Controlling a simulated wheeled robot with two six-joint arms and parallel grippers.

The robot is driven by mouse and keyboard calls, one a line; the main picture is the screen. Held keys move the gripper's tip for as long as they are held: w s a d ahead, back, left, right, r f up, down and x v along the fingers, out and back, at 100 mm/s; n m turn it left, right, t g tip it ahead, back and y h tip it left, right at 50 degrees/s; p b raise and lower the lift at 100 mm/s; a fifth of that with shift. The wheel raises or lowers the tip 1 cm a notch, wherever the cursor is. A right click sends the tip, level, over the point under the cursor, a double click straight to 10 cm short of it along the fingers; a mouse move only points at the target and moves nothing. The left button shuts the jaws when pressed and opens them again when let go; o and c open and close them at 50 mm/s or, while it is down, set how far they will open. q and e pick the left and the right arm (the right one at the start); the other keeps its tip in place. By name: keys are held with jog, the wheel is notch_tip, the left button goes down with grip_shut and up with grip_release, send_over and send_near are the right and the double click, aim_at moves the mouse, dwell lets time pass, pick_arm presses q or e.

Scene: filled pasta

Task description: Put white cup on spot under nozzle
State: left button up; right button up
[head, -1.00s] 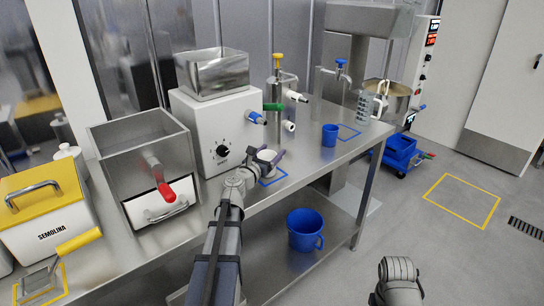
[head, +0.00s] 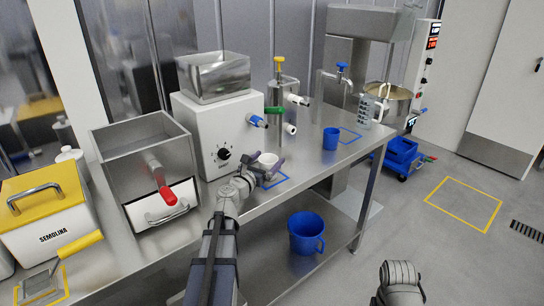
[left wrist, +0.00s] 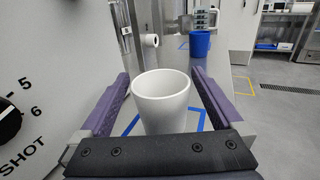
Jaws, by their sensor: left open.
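The white cup (head: 268,160) stands upright on the steel table, by the blue square outline (head: 282,180) below the blue-tipped nozzle (head: 257,120) of the white machine. In the left wrist view the cup (left wrist: 162,104) is upright, with blue outline lines (left wrist: 202,120) showing behind and beside it, so it appears inside the square; its base is partly hidden by my gripper. My left gripper (head: 266,172) is open, low at the near side of the cup. Its purple fingers (left wrist: 163,100) lie on either side of the cup with visible gaps.
The white machine (head: 210,150) stands close left of the gripper. A blue cup (head: 330,139) is farther right on the table, near another blue outline. Taps with white nozzles (head: 291,129) stand behind. A large blue mug (head: 305,233) is on the lower shelf.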

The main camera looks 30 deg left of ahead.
pick_arm(q)
jog(key=s, duration=0.8)
jog(key=shift+s, duration=0.25)
jog(key=d+f+m+g+h, duration=0.45)
jog(key=d+m, duration=0.45)
jog(key=d, duration=0.4)
jog(key=d+f+m+g+h, duration=0.35)
jog(key=d+f+m, duration=0.25)
jog(key=d+m, duration=0.5)
jog(key=s+d+f+m+g+y, duration=0.3)
jog(key=s+d+f+m+g, duration=0.6)
jog(key=d+m, duration=0.25)
jog(key=s+f+m+g+y, duration=0.1)
jog(key=s+f+m+y, duration=0.1)
jog(key=s+m+y, duration=0.4)
jog(key=s+m, duration=0.2)
jog(key=shift+s+a+f, duration=0.15)
jog(key=shift+s+a, duration=0.05)
jog(key=shift+s, duration=0.15)
